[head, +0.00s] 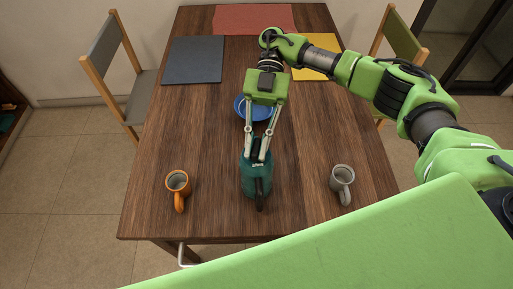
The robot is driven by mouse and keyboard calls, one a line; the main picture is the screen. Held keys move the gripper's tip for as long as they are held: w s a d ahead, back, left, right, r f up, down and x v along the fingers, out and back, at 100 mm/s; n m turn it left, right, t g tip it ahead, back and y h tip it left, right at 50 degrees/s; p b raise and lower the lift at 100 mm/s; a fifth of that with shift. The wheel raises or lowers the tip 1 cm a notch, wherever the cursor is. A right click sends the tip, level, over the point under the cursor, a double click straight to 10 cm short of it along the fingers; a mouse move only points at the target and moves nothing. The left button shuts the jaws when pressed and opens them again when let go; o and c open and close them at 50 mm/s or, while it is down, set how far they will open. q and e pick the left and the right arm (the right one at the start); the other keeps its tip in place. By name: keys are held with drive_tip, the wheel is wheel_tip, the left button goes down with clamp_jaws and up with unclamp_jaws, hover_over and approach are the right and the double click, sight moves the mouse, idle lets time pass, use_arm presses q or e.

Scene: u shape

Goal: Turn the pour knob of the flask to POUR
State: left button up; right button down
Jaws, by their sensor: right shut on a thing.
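A teal flask (253,182) stands upright on the wooden table near its front edge, with a dark handle facing me. My right gripper (257,158) reaches down over it from behind, with its fingers shut on the pour knob at the flask's top. The fingers hide most of the knob, so I cannot tell which way it is turned. A small white label shows at the top of the flask, too small to read for certain. My left gripper is not in view.
An orange mug (178,185) stands left of the flask and a grey mug (342,181) stands right. A blue bowl (241,108) is behind the flask, partly hidden by my gripper. Grey (193,60), red (255,18) and yellow (316,67) mats lie farther back. Chairs flank the table.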

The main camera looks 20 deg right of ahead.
sight(257, 146)
drive_tip(key=shift+r+n+g+h+p, duration=0.15)
drive_tip(key=shift+n+g+h+p, duration=0.3)
drive_tip(key=shift+n+h, duration=0.65)
drive_tip(key=shift+n+g+h+p, duration=0.25)
drive_tip(key=shift+n+h+p, duration=0.3)
drive_tip(key=shift+n+h, duration=0.45)
drive_tip(key=shift+h, duration=0.4)
drive_tip(key=c, duration=2)
unclamp_jaws()
drive_tip(key=shift+c, duration=0.2)
wheel_tip(257, 146, up, 8)
drive_tip(key=shift+f, duration=0.25)
drive_tip(key=shift+r, duration=1.1)
